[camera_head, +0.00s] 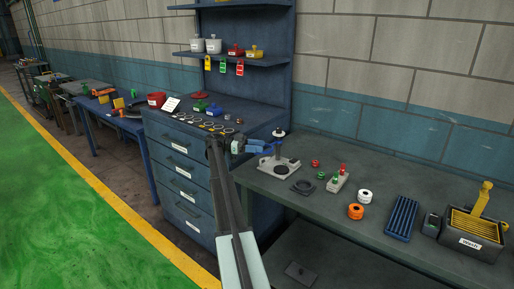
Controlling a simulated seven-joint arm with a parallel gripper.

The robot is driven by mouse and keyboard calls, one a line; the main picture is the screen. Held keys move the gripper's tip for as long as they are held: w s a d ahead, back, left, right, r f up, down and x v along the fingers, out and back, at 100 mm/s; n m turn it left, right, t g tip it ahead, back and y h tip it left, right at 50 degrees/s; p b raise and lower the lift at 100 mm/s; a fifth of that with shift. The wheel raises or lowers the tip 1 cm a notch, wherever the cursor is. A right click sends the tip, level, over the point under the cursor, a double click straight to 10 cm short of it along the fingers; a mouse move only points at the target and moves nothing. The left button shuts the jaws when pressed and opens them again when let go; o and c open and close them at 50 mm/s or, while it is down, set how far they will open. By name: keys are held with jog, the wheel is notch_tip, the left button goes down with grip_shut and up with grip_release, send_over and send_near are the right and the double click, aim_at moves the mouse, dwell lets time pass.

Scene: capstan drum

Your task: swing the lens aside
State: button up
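A light grey stand (291,163) sits on the dark workbench, right of the blue drawer cabinet. It has a dark round spot on its base and an upright post with a pale cap (279,133) on top. I cannot make out the lens clearly; it may be part of this stand. My gripper (272,147) reaches in from the left, close to the post at about mid-height. Its blue fingers are small in view and overlap the post, so I cannot tell whether they touch or hold anything.
The blue cabinet (180,170) stands left.

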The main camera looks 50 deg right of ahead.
notch_tip(320, 180, up, 10)
dwell(0.8)
